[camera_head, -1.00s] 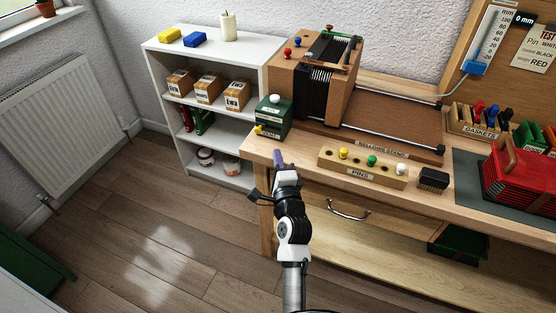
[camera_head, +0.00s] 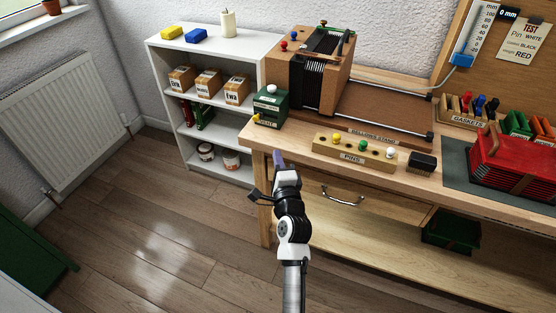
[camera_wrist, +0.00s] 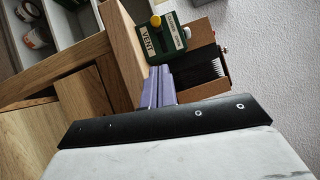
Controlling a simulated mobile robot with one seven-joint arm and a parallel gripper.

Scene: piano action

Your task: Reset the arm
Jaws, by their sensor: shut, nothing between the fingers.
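My gripper (camera_head: 279,160) is in the head view in front of the workbench's left front corner, with its purple fingers pointing up and away. In the wrist view my gripper (camera_wrist: 158,88) shows its purple fingers together, with nothing between them. The green vent box (camera_head: 270,106) stands on the bench corner beyond the fingers, apart from them in the head view. The green vent box also shows in the wrist view (camera_wrist: 165,38), with a yellow knob and a white knob, just past the fingertips.
The workbench (camera_head: 300,150) bears a bellows stand (camera_head: 375,118), a pin block (camera_head: 352,153), a black brush (camera_head: 422,163) and a red bellows (camera_head: 515,165). A white shelf (camera_head: 240,52) stands behind left. The wooden floor (camera_head: 150,220) left of my arm is clear.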

